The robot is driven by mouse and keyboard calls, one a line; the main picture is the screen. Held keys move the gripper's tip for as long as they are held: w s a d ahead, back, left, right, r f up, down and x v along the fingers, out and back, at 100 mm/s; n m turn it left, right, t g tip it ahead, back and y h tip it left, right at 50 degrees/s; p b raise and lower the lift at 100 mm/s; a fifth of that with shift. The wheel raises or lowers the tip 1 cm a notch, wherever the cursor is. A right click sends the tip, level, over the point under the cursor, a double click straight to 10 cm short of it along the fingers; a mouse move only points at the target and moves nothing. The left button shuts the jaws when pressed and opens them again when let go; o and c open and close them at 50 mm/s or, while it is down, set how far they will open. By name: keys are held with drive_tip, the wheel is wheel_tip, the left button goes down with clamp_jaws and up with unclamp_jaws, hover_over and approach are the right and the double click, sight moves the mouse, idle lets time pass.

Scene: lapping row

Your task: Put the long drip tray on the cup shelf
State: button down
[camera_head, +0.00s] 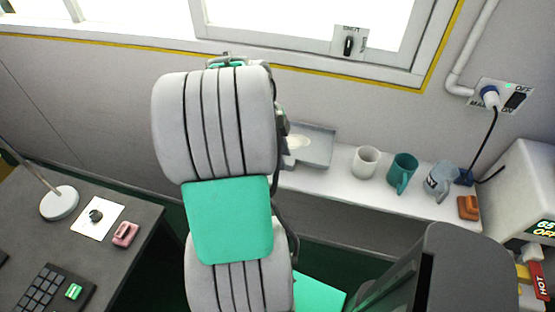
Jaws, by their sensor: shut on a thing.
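A grey shallow tray (318,146), likely the long drip tray, shows just right of my arm. Its left part is hidden behind the arm, and a pale patch shows on its floor. The white cup shelf (330,184) runs along the wall. The tray overlaps the shelf's left back part in the picture; I cannot tell whether it touches the shelf. My gripper's fingers are hidden behind my grey and green arm. A white cup (366,161), a teal mug (401,173) and a grey-blue mug (440,180) stand on the shelf.
An orange-brown block (468,207) sits at the shelf's right end, near a white machine (520,190). A cable hangs from the wall socket (502,96). A dark desk (125,265) with a lamp and keypad is at left. The shelf's front left is bare.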

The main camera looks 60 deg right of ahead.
drive_tip(key=f, duration=0.1)
drive_tip(key=w+d+f, duration=0.2)
drive_tip(key=shift+w+f, duration=0.1)
drive_tip(key=shift+f, duration=0.15)
drive_tip(key=shift+w+f+p, duration=0.1)
drive_tip(key=shift+f+p, duration=0.4)
drive_tip(key=shift+f, duration=1.3)
drive_tip(key=c, duration=1)
unclamp_jaws()
drive_tip(key=v, duration=1.2)
drive_tip(key=shift+r+b, duration=0.1)
drive_tip(key=shift+b, duration=0.2)
drive_tip(key=shift+w+a+r+n, duration=0.15)
drive_tip(key=shift+w+a+n, duration=0.05)
drive_tip(key=shift+w+n, duration=0.1)
drive_tip(key=w+a+r+n+t, duration=0.15)
drive_tip(key=w+a+n, duration=0.25)
drive_tip(key=a+n, duration=0.4)
drive_tip(key=w+a+n+t+h, duration=0.1)
drive_tip(key=w+a+n+t, duration=0.1)
drive_tip(key=w+a+n, duration=0.45)
drive_tip(key=w+a+r+n+t, duration=0.1)
drive_tip(key=w+a+n+t, duration=0.15)
drive_tip(key=a+n, duration=0.6)
drive_tip(key=s+a+n+t+y, duration=0.1)
drive_tip(key=a+n, duration=1)
drive_tip(key=a, duration=0.3)
drive_tip(key=shift+s+f+y, duration=0.25)
drive_tip(key=shift+f+y, duration=0.05)
drive_tip(key=shift+f, duration=0.2)
